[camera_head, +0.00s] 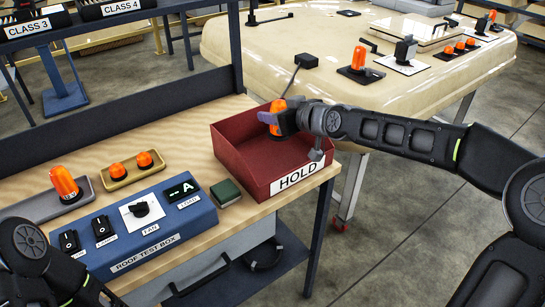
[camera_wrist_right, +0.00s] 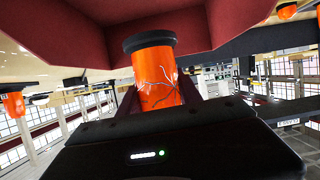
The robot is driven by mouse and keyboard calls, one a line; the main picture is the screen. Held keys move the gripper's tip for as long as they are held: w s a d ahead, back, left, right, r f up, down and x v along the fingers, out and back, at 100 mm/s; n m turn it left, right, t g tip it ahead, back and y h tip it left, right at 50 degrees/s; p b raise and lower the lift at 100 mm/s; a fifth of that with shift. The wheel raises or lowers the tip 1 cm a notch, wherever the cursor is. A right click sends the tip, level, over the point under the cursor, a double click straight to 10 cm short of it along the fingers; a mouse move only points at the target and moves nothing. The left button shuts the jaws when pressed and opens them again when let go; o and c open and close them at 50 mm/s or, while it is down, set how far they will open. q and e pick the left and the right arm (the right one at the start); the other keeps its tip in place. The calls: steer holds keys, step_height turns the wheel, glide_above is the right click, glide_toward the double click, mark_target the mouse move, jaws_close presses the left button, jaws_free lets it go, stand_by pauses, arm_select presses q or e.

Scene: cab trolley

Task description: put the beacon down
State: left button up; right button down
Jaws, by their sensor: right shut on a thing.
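The orange beacon (camera_head: 277,108) is in my right gripper (camera_head: 288,120), over the back part of the red HOLD bin (camera_head: 235,176). The bin's red walls (camera_wrist_right: 60,35) fill the top of that view. I cannot tell whether the beacon touches the bin floor. My left gripper is out of view; only links of that arm show at lower left.
The bench also carries a blue roof test box (camera_head: 150,232), a green block (camera_head: 225,192), a grey tray (camera_head: 42,205) with one orange beacon, and a yellow tray (camera_head: 133,175) with two small orange lamps. A cream cab roof (camera_head: 260,45) with more beacons stands behind.

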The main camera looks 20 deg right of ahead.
mark_target(274, 133)
step_height(274, 133, down, 6)
steer(key=shift+f, duration=0.1)
stand_by(0.4)
steer(key=shift+f, duration=1.85)
steer(key=shift+f+b, duration=0.15)
steer(key=shift+b, duration=0.25)
steer(key=c, duration=0.8)
jaws_free()
